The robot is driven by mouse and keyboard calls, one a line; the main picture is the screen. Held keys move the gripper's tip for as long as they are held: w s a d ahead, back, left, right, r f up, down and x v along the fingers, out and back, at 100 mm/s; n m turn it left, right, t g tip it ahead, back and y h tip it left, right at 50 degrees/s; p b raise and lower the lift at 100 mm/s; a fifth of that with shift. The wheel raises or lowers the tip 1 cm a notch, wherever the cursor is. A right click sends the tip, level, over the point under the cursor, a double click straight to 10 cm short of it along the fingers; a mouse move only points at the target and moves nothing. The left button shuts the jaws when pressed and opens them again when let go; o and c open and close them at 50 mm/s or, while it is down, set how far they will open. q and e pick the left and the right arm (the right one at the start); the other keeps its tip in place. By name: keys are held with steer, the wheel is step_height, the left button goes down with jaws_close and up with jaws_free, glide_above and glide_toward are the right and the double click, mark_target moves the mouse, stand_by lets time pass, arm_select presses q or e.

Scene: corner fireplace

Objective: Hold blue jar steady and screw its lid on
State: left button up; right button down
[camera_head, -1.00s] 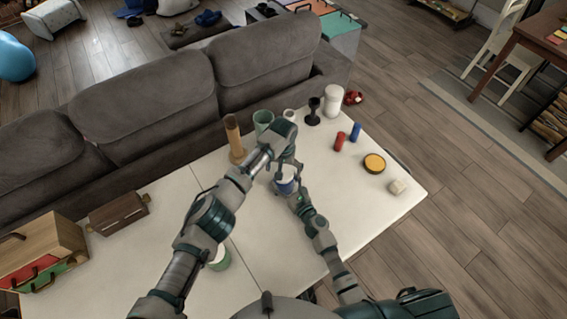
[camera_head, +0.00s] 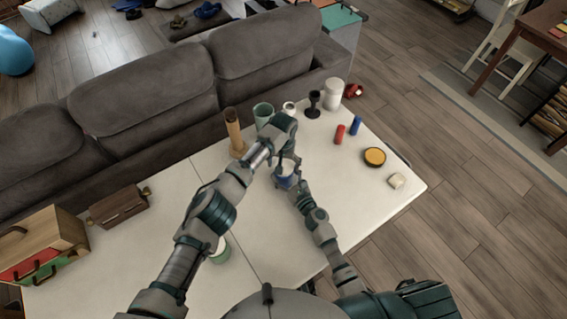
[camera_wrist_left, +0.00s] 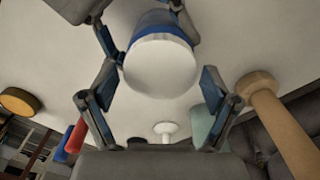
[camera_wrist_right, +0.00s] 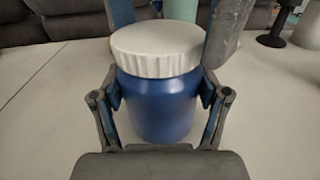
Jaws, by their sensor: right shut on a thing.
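The blue jar (camera_head: 286,183) stands upright on the white table, with its white ribbed lid (camera_wrist_right: 158,48) sitting on top and looking level in the right wrist view. My right gripper (camera_wrist_right: 160,100) is shut on the jar's blue body, one finger on each side below the lid. My left gripper (camera_head: 287,162) is above the jar and points down at it. In the left wrist view its fingers (camera_wrist_left: 158,88) are spread wide, with the lid (camera_wrist_left: 160,68) beyond and between them; they look clear of its rim.
A wooden holder (camera_head: 234,135), a green cup (camera_head: 263,112), a black goblet (camera_head: 313,104) and a white canister (camera_head: 332,94) stand behind the jar. Red (camera_head: 340,134) and blue (camera_head: 356,125) cylinders and a yellow-topped disc (camera_head: 374,156) lie right.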

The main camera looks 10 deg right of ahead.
stand_by(0.3)
arm_select(q)
step_height(320, 180, up, 12)
stand_by(0.5)
steer(key=shift+w+d+f, duration=0.1)
arm_select(e)
jaws_free()
steer(key=v, duration=1.2)
steer(key=shift+w+f, duration=0.1)
